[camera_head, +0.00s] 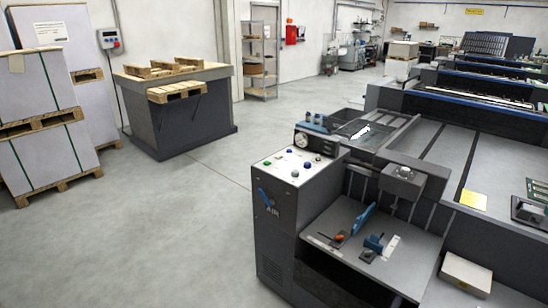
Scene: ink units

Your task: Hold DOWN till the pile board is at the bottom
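A dark grey control console (275,215) stands at the front end of the press. Its light top panel (280,172) carries several small round buttons in blue, white and dark colours. Their labels are too small to read, so I cannot tell which is DOWN. I cannot make out for certain which surface is the pile board. Neither of my grippers is in view.
A grey shelf (345,262) right of the console holds blue-handled tools. The press (440,140) fills the right side. A dark bench (180,125) with wooden pallets and wrapped paper stacks (45,160) stand at the left. The grey floor (150,230) before the console is clear.

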